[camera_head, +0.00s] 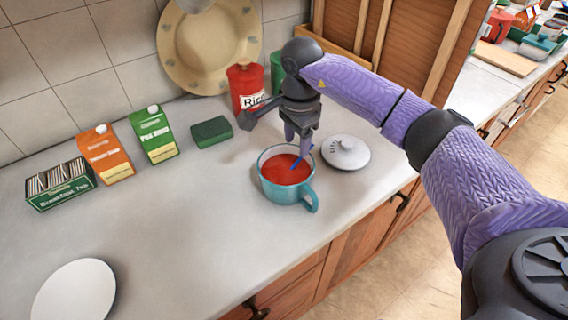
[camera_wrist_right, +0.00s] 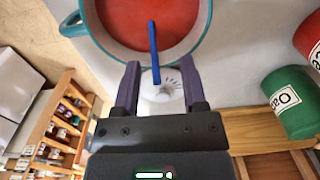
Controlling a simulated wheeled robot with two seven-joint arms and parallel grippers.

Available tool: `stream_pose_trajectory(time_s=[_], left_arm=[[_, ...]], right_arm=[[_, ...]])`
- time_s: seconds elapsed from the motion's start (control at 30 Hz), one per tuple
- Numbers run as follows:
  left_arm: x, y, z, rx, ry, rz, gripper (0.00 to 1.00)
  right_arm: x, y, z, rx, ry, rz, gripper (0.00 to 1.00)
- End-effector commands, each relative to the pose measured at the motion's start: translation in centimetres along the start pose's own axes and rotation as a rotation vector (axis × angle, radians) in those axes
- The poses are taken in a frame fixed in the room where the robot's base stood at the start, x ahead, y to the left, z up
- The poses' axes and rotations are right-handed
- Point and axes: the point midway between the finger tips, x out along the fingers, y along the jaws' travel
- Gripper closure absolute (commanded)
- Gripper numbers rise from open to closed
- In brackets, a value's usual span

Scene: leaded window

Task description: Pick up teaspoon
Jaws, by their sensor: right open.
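The teaspoon shows as a thin blue handle (camera_head: 300,159) leaning on the rim of a teal mug (camera_head: 309,196) filled with red liquid. Its lower end is hidden in the liquid. In the right wrist view the blue handle (camera_wrist_right: 154,50) sticks out over the rim of the mug (camera_wrist_right: 111,44), and its end lies between my right gripper's fingertips. My right gripper (camera_head: 298,146) is just above the mug's far rim, pointing down. In the wrist view its two purple fingers (camera_wrist_right: 160,70) are apart on either side of the handle, with gaps. My left gripper is not in view.
A white lid (camera_head: 345,155) lies right of the mug. A red canister (camera_head: 246,90), a green canister (camera_head: 277,72) and a green sponge (camera_head: 211,132) are behind. Cartons (camera_head: 105,155) and a tea box (camera_head: 60,187) stand left. The counter's front middle is clear.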

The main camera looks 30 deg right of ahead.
Motion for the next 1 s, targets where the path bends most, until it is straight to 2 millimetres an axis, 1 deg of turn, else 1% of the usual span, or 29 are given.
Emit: stream_pose_trajectory(time_s=[0.1, 0.23, 0.3, 0.4, 0.57, 0.67, 0.7, 0.77, 0.8, 0.83, 1.0], left_arm=[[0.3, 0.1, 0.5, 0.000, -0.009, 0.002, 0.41], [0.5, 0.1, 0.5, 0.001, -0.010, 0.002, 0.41], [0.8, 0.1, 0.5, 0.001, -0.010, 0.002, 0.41], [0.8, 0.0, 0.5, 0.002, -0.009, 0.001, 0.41], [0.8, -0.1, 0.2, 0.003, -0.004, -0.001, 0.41], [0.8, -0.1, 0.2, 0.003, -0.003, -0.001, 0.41], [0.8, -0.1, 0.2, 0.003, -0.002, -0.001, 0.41], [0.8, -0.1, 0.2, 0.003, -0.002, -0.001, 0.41], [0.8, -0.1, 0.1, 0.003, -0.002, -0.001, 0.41], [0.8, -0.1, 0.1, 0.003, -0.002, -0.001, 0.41], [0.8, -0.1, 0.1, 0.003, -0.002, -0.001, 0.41]], right_arm=[[1.9, 0.2, 0.2, -0.001, -0.002, 0.003, 0.46], [4.6, 0.9, 0.8, 0.000, -0.004, 0.002, 0.46], [5.7, 0.8, 0.7, 0.000, -0.003, 0.001, 0.46], [6.3, 0.8, 0.7, 0.000, -0.004, -0.002, 0.46], [6.2, 0.7, 0.7, 0.000, -0.004, -0.003, 0.46], [6.2, 0.7, 0.7, 0.000, -0.004, -0.003, 0.65], [6.2, 0.7, 0.7, 0.000, -0.004, -0.003, 0.73], [6.2, 0.7, 0.7, 0.000, -0.004, -0.003, 0.86], [6.2, 0.7, 0.7, 0.000, -0.004, -0.003, 0.94], [6.2, 0.7, 0.7, 0.000, -0.004, -0.003, 1.00], [6.2, 0.7, 0.7, 0.000, -0.004, -0.003, 1.00]])
